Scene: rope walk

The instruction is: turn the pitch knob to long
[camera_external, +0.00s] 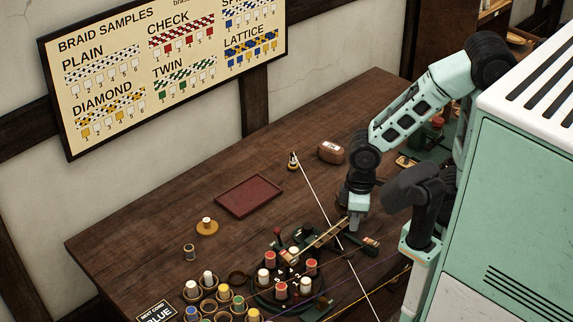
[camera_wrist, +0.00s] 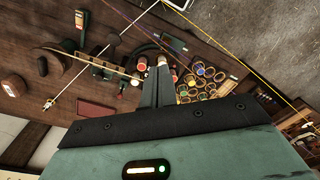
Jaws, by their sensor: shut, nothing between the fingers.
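My gripper (camera_external: 354,224) points down over the right part of the wooden table, near the braiding machine (camera_external: 262,296) with its ring of red and white bobbins. In the wrist view my gripper (camera_wrist: 160,68) is shut and empty, its fingers close together. A small dark green unit (camera_external: 358,244) with a pale, red-marked top lies just right of and below the fingertips in the outside view. A dark green unit also shows in the wrist view (camera_wrist: 172,42), beyond the fingertips. The pitch knob and its markings are too small to make out, and I cannot tell whether the fingers touch anything.
A taut white cord (camera_external: 320,196) runs from a small post across the table. A wooden strip (camera_external: 328,234) leads to the machine. Bobbin cups (camera_external: 224,293) crowd the front.

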